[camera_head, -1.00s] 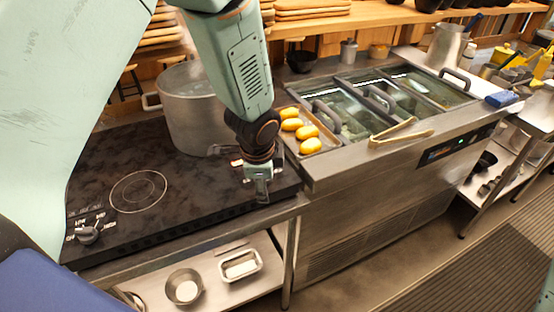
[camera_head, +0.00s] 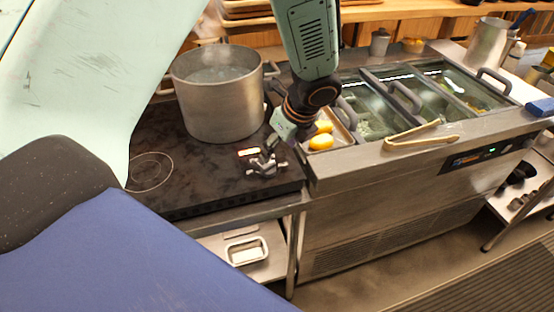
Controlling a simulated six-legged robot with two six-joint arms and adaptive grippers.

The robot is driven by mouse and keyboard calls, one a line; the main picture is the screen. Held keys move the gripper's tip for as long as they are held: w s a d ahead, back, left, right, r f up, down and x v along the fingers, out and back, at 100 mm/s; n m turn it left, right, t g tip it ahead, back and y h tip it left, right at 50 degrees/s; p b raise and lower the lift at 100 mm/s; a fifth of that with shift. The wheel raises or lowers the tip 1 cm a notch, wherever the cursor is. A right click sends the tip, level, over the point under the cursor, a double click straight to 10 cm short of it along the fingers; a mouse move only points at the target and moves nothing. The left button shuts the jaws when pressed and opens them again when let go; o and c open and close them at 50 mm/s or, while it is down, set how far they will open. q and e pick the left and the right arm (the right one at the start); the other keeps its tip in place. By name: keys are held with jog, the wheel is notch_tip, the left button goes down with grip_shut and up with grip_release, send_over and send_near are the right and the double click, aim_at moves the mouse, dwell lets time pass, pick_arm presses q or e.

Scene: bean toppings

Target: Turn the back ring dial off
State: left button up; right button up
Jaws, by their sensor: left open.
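A dark cooktop (camera_head: 190,185) carries a large steaming metal pot (camera_head: 222,100). The pot hides the ring beneath it. A dial (camera_head: 263,167) sits near the cooktop's front right corner, with small pale markings around it and a small orange-red light (camera_head: 248,152) just behind. My left gripper (camera_head: 271,148) is open and points down at this dial from above and slightly right. Its fingers overlap the dial in the picture, so I cannot tell whether they touch it or how the dial is turned. My right gripper is not in view.
A front ring (camera_head: 150,172) is bare. A tray of yellow food (camera_head: 321,142) and a counter with covered bins (camera_head: 400,95) adjoin on the right. Tongs (camera_head: 420,140) lie on its edge. A lower shelf holds a small metal tray (camera_head: 246,250).

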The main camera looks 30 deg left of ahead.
aim_at(269, 164)
pick_arm(q)
jog(key=a+f, duration=0.1)
jog(key=f, duration=0.1)
jog(key=a+f+b, duration=0.1)
jog(key=f, duration=0.1)
jog(key=shift+s+a, duration=0.1)
jog(key=shift+a, duration=0.25)
jog(key=shift+w+f, duration=0.3)
jog(key=shift+f, duration=0.6)
jog(key=shift+w+a+f+b, duration=0.1)
jog(key=shift+w+f+b, duration=0.15)
jog(key=shift+f, duration=0.35)
jog(key=shift+s+a+f, duration=0.15)
jog(key=shift+s+a, duration=0.05)
jog(key=shift+a, duration=0.25)
jog(key=shift+w+d, duration=0.15)
jog(key=shift+d, duration=0.25)
jog(key=c, duration=0.5)
jog(key=shift+a, duration=0.25)
jog(key=c, duration=0.4)
jog(key=shift+c, duration=1.3)
jog(key=shift+d, duration=0.1)
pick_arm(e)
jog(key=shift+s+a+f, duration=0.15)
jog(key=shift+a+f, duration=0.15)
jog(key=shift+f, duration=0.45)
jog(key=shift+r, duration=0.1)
